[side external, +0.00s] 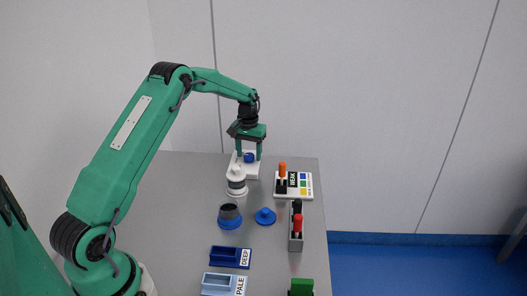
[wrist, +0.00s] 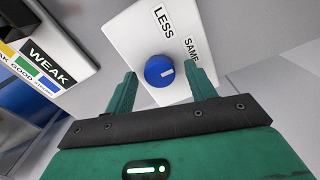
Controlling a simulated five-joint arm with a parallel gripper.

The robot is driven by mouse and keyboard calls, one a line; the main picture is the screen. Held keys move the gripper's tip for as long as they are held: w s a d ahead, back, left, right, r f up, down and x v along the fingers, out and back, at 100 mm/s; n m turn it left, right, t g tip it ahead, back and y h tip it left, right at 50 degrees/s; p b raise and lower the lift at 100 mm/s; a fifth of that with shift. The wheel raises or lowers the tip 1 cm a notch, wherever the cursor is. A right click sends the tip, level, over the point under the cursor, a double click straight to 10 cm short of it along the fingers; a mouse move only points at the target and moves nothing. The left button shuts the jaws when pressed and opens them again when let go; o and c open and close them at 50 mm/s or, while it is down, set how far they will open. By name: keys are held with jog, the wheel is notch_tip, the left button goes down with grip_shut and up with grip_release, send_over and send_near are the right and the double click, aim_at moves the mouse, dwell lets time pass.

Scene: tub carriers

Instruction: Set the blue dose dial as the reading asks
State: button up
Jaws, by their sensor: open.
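The blue dose dial (wrist: 159,70) is a round knob with a short white mark, on a white plate (wrist: 128,28) lettered LESS and SAME. The mark points right in the wrist view, a little below SAME. Any further lettering is hidden or out of view. In the side view the dial (side external: 249,158) is at the table's far end. My gripper (side external: 249,151) is directly above it, pointing down. In the wrist view my gripper (wrist: 161,71) is open, one finger each side of the dial, with gaps. A white reading board (wrist: 75,50) shows WEAK beside coloured bars.
An orange-topped lever (side external: 282,170) stands by the reading board. A white round pot (side external: 236,181) stands close in front of the dial. Nearer are a dark-topped blue tub (side external: 229,217), a blue lid (side external: 265,216), a red-handled holder (side external: 297,232), and trays marked DEEP (side external: 225,257) and PALE (side external: 218,284).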

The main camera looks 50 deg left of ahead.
jog(key=c, duration=1)
jog(key=shift+o, duration=0.2)
jog(key=shift+m, duration=0.4)
jog(key=m, duration=0.9)
jog(key=shift+w, duration=0.1)
jog(key=o, duration=1)
jog(key=shift+c, duration=0.2)
